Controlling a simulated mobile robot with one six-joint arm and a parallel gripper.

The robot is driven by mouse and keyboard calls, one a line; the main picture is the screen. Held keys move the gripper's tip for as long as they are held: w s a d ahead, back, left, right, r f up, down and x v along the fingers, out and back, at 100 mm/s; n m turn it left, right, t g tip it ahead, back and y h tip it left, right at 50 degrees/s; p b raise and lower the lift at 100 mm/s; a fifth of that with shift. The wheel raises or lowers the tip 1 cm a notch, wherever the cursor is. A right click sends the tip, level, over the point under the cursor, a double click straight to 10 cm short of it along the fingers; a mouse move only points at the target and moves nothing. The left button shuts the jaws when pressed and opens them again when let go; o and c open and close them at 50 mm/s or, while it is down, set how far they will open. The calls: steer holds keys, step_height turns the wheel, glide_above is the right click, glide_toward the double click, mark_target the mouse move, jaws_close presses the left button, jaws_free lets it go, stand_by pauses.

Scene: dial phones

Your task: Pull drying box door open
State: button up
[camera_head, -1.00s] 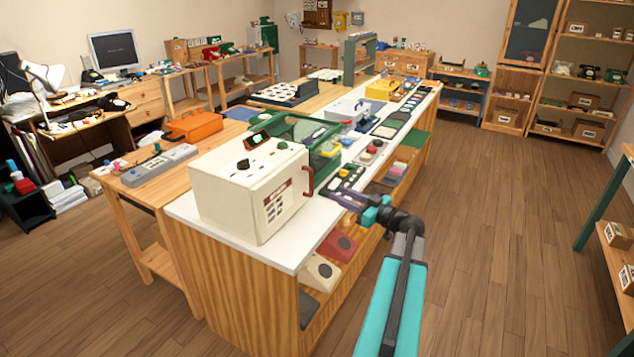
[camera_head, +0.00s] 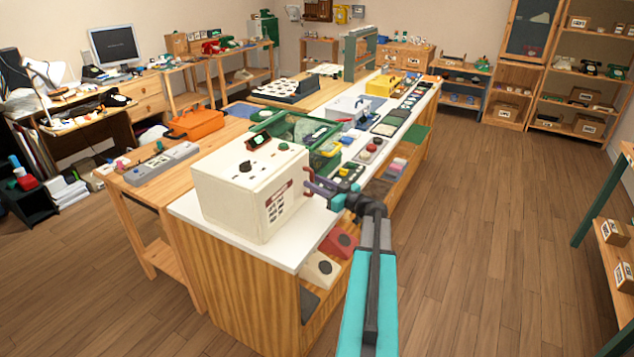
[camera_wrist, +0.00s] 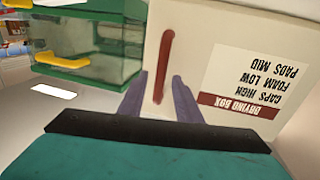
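The drying box (camera_head: 235,195) is a cream box with a dark dial on top, standing at the near end of the white counter. Its door (camera_wrist: 215,55) carries a label reading "DRYING BOX" and looks closed. The red door handle (camera_wrist: 163,65) is a vertical bar, seen in the wrist view between the two purple fingers of my gripper (camera_wrist: 158,97). The fingers are spread, with a gap on each side of the handle. In the head view my gripper (camera_head: 317,186) is at the door's handle side, and the handle is partly hidden there.
A green glass-sided case (camera_head: 293,128) stands right behind the box on the counter. Small trays and parts (camera_head: 350,172) lie along the counter's right side. Open shelves below hold a red phone (camera_head: 340,241) and a cream one (camera_head: 320,267). The floor to the right is clear.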

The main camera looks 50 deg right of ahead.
jaws_close()
steer(key=shift+d, duration=0.1)
steer(key=shift+a+f+b, duration=0.1)
steer(key=shift+a+b, duration=0.2)
steer(key=shift+b, duration=0.15)
